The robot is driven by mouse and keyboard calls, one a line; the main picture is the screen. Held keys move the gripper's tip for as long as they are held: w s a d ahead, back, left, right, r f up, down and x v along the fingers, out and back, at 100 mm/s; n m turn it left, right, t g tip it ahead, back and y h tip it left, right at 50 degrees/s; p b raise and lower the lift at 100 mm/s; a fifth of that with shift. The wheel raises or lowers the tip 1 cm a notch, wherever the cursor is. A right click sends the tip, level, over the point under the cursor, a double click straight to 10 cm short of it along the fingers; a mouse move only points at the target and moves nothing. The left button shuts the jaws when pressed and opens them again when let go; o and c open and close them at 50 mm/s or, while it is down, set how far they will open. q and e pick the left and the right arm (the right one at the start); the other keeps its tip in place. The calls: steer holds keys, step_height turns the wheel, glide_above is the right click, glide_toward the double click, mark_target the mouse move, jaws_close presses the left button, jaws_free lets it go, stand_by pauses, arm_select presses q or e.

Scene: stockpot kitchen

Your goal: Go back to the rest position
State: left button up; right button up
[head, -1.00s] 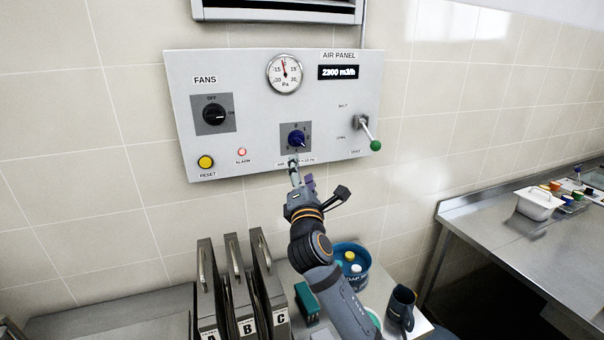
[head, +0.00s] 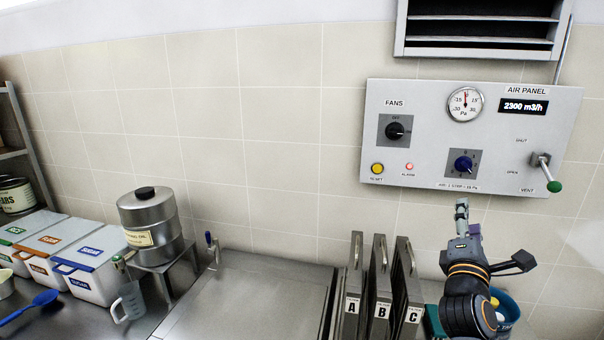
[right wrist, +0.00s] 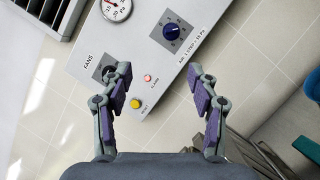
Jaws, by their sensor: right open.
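My right gripper (head: 463,213) is raised in front of the wall, just below the air panel (head: 430,110). It is apart from the panel's blue knob (head: 463,163). In the right wrist view its two fingers (right wrist: 160,95) with purple pads are spread, with nothing between them. That view also shows the blue knob (right wrist: 171,31) and the yellow reset button (right wrist: 136,103) beyond the fingers. My left gripper is in neither view.
Upright filters A, B and C (head: 381,290) stand left of my right arm. A blue bucket (head: 508,308) is partly hidden behind it. A vent lever (head: 545,172) sticks out at the panel's right. The steel counter (head: 245,300) is clear. A metal dispenser (head: 150,230) stands farther left.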

steer(key=s+a+f+m+g+y, duration=0.1)
steer(key=s+f+m+g+y, duration=0.2)
steer(key=f, duration=0.7)
steer(key=s+a+f+m+g+y, duration=0.1)
steer(key=s+f+m+g, duration=0.3)
steer(key=f, duration=0.6)
steer(key=s+a+f+m+g+y, duration=0.3)
steer(key=s+a+f+m+g, duration=0.15)
steer(key=s+f, duration=0.5)
steer(key=s+a+f+m+g+y, duration=0.3)
steer(key=s+a+f+m, duration=0.25)
steer(key=s+f, duration=0.4)
step_height(320, 180, down, 24)
steer(key=s+d+g+b, duration=0.1)
steer(key=s+d+b, duration=0.1)
steer(key=d, duration=0.1)
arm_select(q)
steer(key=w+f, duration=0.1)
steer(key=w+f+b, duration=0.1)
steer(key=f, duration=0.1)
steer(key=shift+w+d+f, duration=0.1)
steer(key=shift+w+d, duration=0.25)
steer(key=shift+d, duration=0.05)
arm_select(e)
steer(key=s+d+f+g, duration=0.1)
steer(key=s+f, duration=1.8)
steer(key=f, duration=0.1)
steer(key=shift+s+d+f+m, duration=0.15)
steer(key=shift+s+f+m, duration=0.05)
steer(key=shift+m, duration=0.2)
